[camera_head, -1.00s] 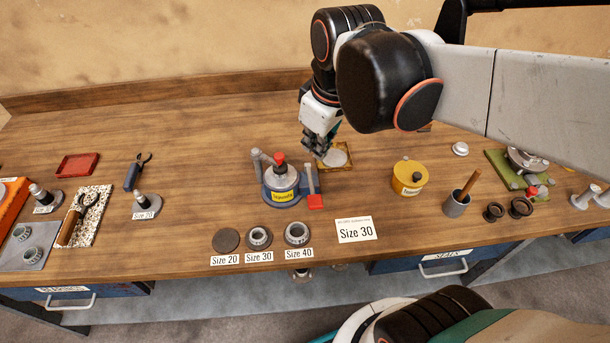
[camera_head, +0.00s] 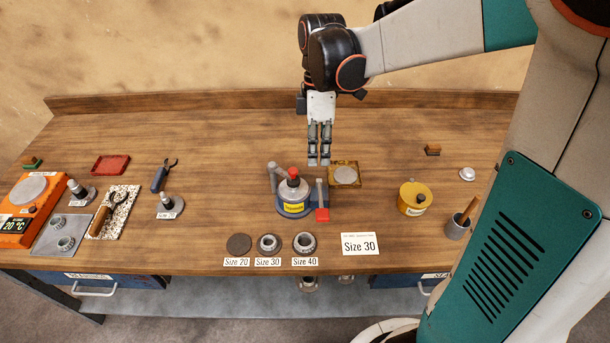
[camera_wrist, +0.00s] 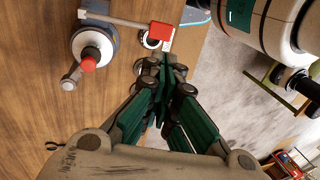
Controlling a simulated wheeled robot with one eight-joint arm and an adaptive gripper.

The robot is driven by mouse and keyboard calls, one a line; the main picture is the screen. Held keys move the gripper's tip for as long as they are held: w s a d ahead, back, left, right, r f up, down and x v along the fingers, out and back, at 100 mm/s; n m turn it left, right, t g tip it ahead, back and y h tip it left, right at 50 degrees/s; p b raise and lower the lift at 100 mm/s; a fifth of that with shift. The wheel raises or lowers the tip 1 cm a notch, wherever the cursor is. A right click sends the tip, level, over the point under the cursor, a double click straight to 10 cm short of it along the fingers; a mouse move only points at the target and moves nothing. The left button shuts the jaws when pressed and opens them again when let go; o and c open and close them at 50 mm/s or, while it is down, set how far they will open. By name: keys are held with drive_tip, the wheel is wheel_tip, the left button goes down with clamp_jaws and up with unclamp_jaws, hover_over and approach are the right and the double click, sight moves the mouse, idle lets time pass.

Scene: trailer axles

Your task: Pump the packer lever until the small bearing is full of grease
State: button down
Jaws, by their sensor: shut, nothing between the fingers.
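The bearing packer (camera_head: 294,201) stands on the bench, with a blue base, grey dome, yellow label and red knob. Its lever (camera_head: 320,193) rises at the right side, with a red block (camera_head: 322,215) at its near end. The packer also shows at upper left in the wrist view (camera_wrist: 92,42), with the red block (camera_wrist: 160,33) beside my fingers. My gripper (camera_head: 319,163) points down behind and above the lever, shut and empty, not holding it. The Size 20 spot (camera_head: 238,243) shows only a flat dark disc. The dome hides any bearing inside, and no grease level is readable.
Bearings sit at the Size 30 (camera_head: 268,243) and Size 40 (camera_head: 304,243) labels. A Size 30 card (camera_head: 360,244) stands to their right. Bench between packer and card is clear.

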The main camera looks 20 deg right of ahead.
sight(317, 214)
drive_tip(key=shift+f, duration=0.1)
drive_tip(key=b+x, duration=0.3)
drive_tip(key=x, duration=1.1)
drive_tip(key=shift+s, duration=0.1)
drive_tip(key=shift+s+a+f+t+h+b, duration=0.1)
drive_tip(key=shift+s+f+t+h+b, duration=0.2)
drive_tip(key=shift+f+t+b, duration=0.25)
drive_tip(key=shift+t, duration=0.85)
drive_tip(key=f+b, duration=0.1)
drive_tip(key=f, duration=0.1)
drive_tip(key=s+f+b, duration=0.1)
drive_tip(key=f+b, duration=0.1)
drive_tip(key=shift+a+f, duration=0.15)
drive_tip(key=shift+f, duration=0.1)
drive_tip(key=shift+s+f+b, duration=0.1)
drive_tip(key=shift+f+b, duration=0.1)
drive_tip(key=shift+b, duration=0.1)
drive_tip(key=shift+s, duration=0.15)
drive_tip(key=shift+s, duration=0.1)
